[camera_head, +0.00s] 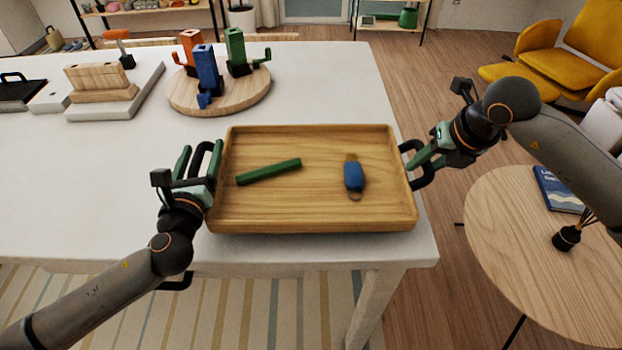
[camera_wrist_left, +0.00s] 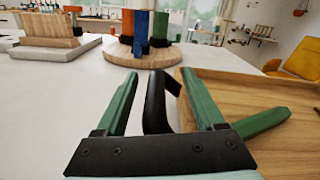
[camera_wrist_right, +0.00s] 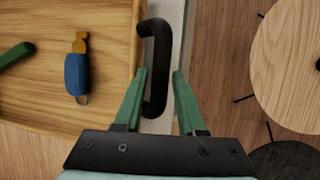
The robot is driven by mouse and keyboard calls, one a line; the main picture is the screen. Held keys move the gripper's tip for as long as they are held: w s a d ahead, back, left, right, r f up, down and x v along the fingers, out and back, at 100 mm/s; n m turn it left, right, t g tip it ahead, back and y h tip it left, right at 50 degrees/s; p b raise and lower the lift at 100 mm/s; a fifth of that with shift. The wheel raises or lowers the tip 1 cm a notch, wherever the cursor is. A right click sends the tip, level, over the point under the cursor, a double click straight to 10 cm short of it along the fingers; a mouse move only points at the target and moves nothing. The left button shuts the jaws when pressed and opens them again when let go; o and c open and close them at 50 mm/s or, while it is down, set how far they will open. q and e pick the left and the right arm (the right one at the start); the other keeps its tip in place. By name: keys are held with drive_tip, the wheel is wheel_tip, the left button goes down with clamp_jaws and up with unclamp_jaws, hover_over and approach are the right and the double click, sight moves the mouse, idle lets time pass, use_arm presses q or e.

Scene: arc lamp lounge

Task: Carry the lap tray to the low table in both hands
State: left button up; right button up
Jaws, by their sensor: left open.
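The wooden lap tray (camera_head: 315,213) rests on the white table near its front right corner. It has a black handle at each end and holds a green bar (camera_head: 268,171) and a blue fob with a ring (camera_head: 353,176). My left gripper (camera_head: 197,160) is open, with its fingers either side of the left handle (camera_wrist_left: 155,105). My right gripper (camera_head: 425,158) is open too, its fingers either side of the bar of the right handle (camera_wrist_right: 163,65), with a gap visible. The low table (camera_head: 505,235) is round and wooden, at the right.
On the low table are a blue book (camera_head: 558,190) and a dark reed diffuser (camera_head: 567,238). Behind the tray, a round board (camera_head: 220,103) carries orange, blue and green blocks. A yellow armchair (camera_head: 570,50) stands at the back right. Bare floor shows between the tables.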

use_arm(q)
drive_tip(key=shift+c, duration=0.2)
drive_tip(key=c, duration=0.6)
use_arm(e)
drive_tip(key=c, duration=0.6)
use_arm(q)
clamp_jaws()
use_arm(e)
clamp_jaws()
drive_tip(key=shift+w+d+r, duration=0.1)
drive_tip(key=shift+r, duration=0.05)
